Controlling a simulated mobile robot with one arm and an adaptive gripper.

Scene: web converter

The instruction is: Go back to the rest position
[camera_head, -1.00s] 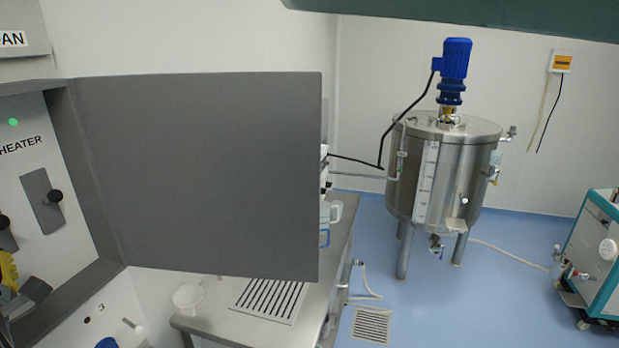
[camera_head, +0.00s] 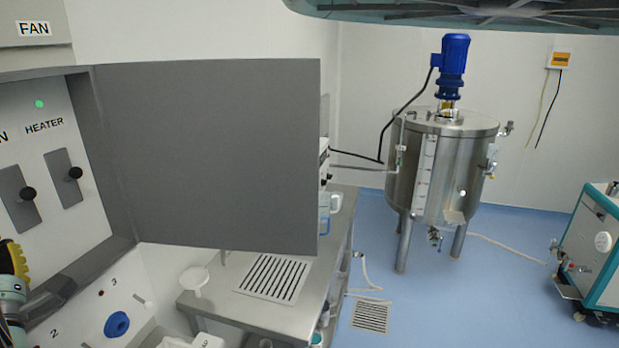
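A piece of my arm (camera_head: 12,305), teal and white, shows at the lower left edge, beside the panel. A yellow toothed part (camera_head: 15,261) is just above it; I cannot tell what it belongs to. The fingers of my gripper are not visible, so I see neither their state nor anything in them. The grey control cabinet stands at the left with FAN and HEATER labels, a lit green lamp (camera_head: 39,104) and two black-knobbed switches (camera_head: 26,193). Its large grey door (camera_head: 210,155) stands open, hiding part of the bench.
A steel bench (camera_head: 225,305) with a slotted grate (camera_head: 272,278) and a white funnel-like vessel (camera_head: 193,281) lies below the door. A steel tank (camera_head: 440,175) with a blue motor stands behind. A teal-edged machine (camera_head: 592,250) is at right.

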